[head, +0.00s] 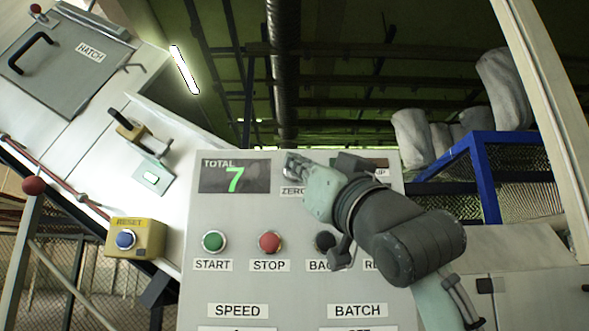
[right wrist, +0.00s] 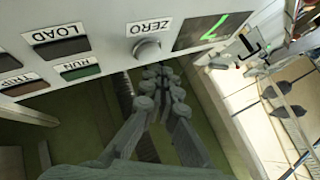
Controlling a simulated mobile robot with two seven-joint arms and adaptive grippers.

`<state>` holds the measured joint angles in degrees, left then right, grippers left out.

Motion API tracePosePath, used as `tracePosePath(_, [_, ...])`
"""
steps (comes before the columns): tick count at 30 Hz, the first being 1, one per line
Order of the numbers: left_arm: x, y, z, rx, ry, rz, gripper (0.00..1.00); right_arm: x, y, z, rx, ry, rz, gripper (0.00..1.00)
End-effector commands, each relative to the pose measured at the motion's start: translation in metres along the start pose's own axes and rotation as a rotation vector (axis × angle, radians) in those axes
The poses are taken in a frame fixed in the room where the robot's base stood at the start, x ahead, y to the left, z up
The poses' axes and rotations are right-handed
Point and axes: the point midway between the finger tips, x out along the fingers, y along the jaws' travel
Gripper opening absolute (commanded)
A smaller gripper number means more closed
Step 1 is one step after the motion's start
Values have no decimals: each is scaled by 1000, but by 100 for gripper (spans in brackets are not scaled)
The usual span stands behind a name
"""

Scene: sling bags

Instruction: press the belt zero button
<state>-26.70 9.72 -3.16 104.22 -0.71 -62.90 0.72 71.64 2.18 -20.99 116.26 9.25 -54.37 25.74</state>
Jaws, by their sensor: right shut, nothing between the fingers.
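The zero button (right wrist: 147,49) is a small grey round knob under the ZERO label in the right wrist view, where the panel appears upside down. In the head view the ZERO label (head: 291,191) shows partly, and my right gripper and arm cover the area around it. My right gripper (head: 293,162) is shut and empty, in front of the upper panel beside the total display. In the right wrist view its fingertips (right wrist: 162,72) are very close to the button; I cannot tell if they touch it. My left gripper is not in view.
The grey control panel (head: 225,290) has a TOTAL display (head: 234,177) reading 7, a green start button (head: 213,241) and a red stop button (head: 270,242). A yellow reset box (head: 137,238) stands left. A blue frame (head: 483,170) with sacks is at right.

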Motion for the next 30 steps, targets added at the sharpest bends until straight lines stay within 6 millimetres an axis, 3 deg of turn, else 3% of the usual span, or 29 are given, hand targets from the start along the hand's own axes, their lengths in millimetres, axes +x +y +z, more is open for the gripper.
tracePosePath(17, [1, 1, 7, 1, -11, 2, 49, 0, 0, 0, 0, 0, 0, 0])
tracePosePath(30, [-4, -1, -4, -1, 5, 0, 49, 6, 4, 4, 0, -1, 0, 0])
